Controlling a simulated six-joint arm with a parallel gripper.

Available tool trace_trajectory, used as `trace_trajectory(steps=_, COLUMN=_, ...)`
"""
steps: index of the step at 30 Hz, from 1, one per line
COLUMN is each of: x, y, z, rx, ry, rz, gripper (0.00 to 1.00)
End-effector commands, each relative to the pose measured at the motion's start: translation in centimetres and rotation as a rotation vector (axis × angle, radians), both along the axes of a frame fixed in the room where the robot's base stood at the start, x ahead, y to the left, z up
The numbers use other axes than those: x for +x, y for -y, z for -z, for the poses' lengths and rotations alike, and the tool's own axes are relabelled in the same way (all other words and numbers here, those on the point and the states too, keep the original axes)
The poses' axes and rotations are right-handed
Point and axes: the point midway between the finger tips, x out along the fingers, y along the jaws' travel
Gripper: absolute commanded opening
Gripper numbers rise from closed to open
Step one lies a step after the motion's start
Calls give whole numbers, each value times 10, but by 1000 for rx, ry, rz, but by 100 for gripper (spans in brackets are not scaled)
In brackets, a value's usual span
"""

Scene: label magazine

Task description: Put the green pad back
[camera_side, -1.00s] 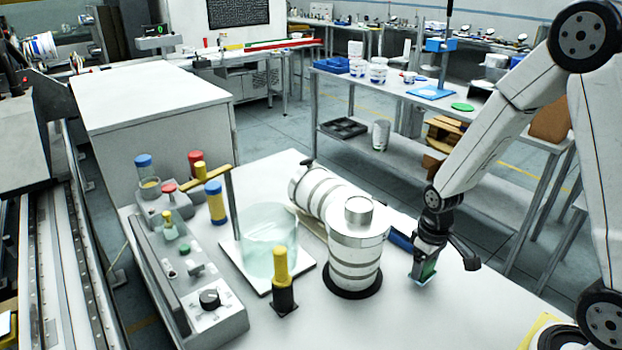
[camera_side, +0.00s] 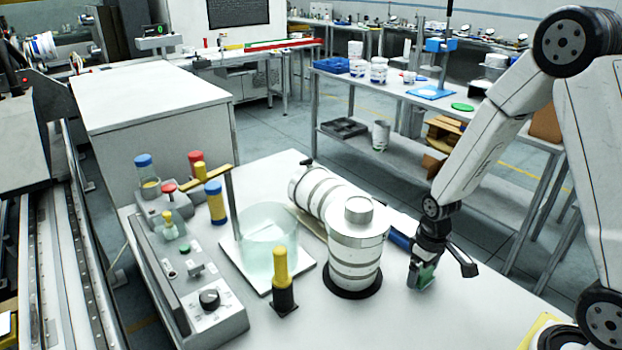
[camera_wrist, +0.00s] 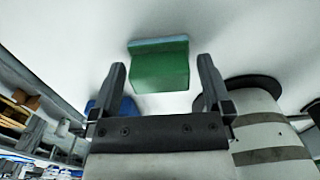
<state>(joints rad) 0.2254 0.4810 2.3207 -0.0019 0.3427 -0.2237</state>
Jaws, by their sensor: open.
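The green pad (camera_side: 426,277) is a small green block at the right of the white table. In the wrist view the green pad (camera_wrist: 160,68) has a pale blue strip along its far edge. My gripper (camera_side: 423,264) points down at the pad, low over the table. In the wrist view my gripper (camera_wrist: 162,72) is open, with one finger on each side of the pad and a gap at both sides. Whether the pad's underside touches the table cannot be told. In the side view my gripper hides part of the pad.
A banded white-and-silver canister (camera_side: 356,250) stands left of my gripper, with another lying behind it. A blue object (camera_side: 400,240) lies behind my gripper. A glass beaker (camera_side: 270,240), a yellow-topped black piece (camera_side: 282,280) and a control box (camera_side: 195,290) stand further left. The table's front is clear.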

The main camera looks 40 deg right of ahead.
Motion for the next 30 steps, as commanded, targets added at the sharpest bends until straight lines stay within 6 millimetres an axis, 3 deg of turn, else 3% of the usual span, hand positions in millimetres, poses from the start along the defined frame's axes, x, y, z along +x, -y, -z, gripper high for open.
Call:
trace_trajectory(steps=11, x=1, y=0, z=-12, rx=-1, ry=2, rz=0, gripper=100)
trace_trajectory(steps=30, x=1, y=0, z=-82, rx=-1, ry=5, rz=0, gripper=100)
